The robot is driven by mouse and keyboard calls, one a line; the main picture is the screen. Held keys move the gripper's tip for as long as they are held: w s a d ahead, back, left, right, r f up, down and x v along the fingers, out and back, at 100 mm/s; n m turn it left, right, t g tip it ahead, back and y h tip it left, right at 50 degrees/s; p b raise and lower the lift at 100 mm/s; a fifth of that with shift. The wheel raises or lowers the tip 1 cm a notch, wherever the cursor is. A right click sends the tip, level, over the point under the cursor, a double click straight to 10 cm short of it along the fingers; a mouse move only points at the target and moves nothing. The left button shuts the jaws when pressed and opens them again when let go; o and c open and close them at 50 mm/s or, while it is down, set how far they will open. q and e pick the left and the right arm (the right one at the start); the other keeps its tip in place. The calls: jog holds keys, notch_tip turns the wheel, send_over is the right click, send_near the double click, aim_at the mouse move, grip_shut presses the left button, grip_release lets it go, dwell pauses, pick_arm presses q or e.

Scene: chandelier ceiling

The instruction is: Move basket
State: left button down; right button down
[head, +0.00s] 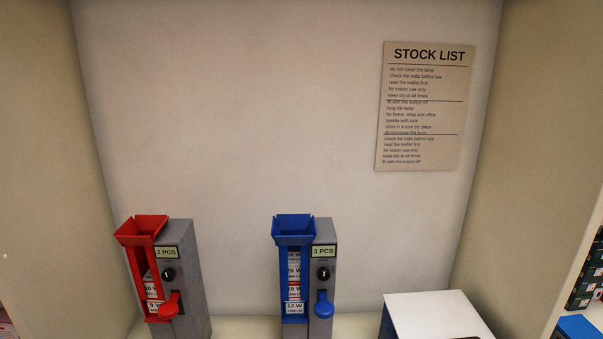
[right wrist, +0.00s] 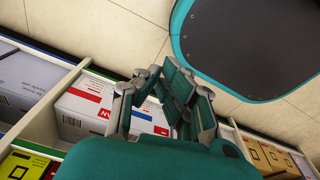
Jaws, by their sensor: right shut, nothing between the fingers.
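I see no basket that I can make out in either view. My right gripper (right wrist: 160,82) shows in the right wrist view, shut and empty, in front of a shelf with boxed goods. My left gripper is in neither view. In the head view, a red dispenser (head: 166,277) labelled "2 PCS" and a blue dispenser (head: 308,275) labelled "3 PCS" stand upright against the back wall. Each has a funnel top, a lever and stacked boxes inside.
A white-topped box (head: 430,308) stands at the lower right of the head view. A stock list (head: 424,107) hangs on the wall. In the right wrist view, shelf compartments hold a white-and-red carton (right wrist: 82,108) and yellow boxes (right wrist: 22,166). Tiled floor lies beside the shelf.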

jog(key=s+d+f, duration=0.1)
jog(key=s+f, duration=0.2)
jog(key=s, duration=0.3)
jog(key=shift+s+d+f, duration=0.2)
jog(key=shift+s+f, duration=0.15)
jog(key=shift+s, duration=0.05)
